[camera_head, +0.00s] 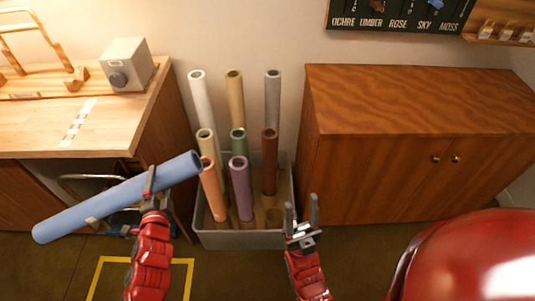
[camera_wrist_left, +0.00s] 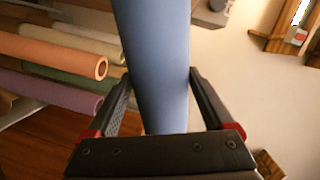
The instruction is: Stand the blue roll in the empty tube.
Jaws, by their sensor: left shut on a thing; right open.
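The blue roll (camera_head: 110,203) is held in the air left of the grey bin, tilted, its right end higher and close to the orange roll. My left gripper (camera_head: 152,184) is shut on it, right of its middle. In the left wrist view the blue roll (camera_wrist_left: 155,65) runs between the two fingers. The empty tube (camera_head: 274,217) appears as a short open brown ring in the bin's front right corner, below the dark red roll. My right gripper (camera_head: 301,211) is open and empty, beside the bin's right front corner.
The grey bin (camera_head: 243,240) holds several upright rolls: white, tan, grey, cream, green, dark red (camera_head: 269,160), orange (camera_head: 212,190) and purple (camera_head: 240,190). A wooden bench (camera_head: 40,130) stands left, a wooden cabinet (camera_head: 390,150) right. A yellow outline (camera_head: 183,262) marks the floor.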

